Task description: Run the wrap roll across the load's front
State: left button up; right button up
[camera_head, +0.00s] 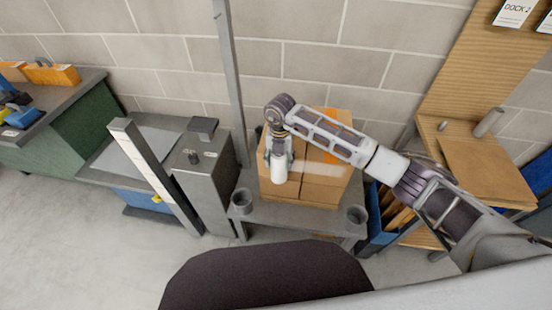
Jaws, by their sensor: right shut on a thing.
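The load (335,186) is a stack of brown cardboard boxes on a grey stand (290,216). My right arm reaches in from the right across the load's front. My right gripper (277,146) is shut on the white wrap roll (280,167), which stands roughly upright before the left part of the load's front. A faint pale band, which looks like clear film, runs from the roll to the right across the boxes. The arm hides part of the load's top and right side. My left gripper is not in view.
A grey machine with a post (209,185) is close on the left. A blue bin (376,228) and a wooden rack (470,170) are on the right. A block wall is behind.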

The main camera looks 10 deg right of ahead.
jog(key=shift+s+d, duration=0.1)
jog(key=shift+d, duration=0.15)
jog(key=shift+d, duration=0.15)
jog(key=shift+s+d+p, duration=0.25)
jog(key=shift+d+p, duration=0.2)
jog(key=shift+d, duration=0.85)
jog(key=shift+d+r, duration=0.1)
jog(key=shift+d, duration=0.05)
jog(key=shift+s+d+p, duration=0.25)
jog(key=shift+d, duration=0.4)
jog(key=shift+s+d+p, duration=0.2)
jog(key=shift+d, duration=0.4)
jog(key=shift+d, duration=0.1)
jog(key=shift+s+d+p, duration=0.2)
jog(key=shift+s+d, duration=0.1)
jog(key=shift+d, duration=0.3)
jog(key=shift+s+d+p, duration=0.15)
jog(key=shift+s+d, duration=0.1)
jog(key=shift+d, duration=0.35)
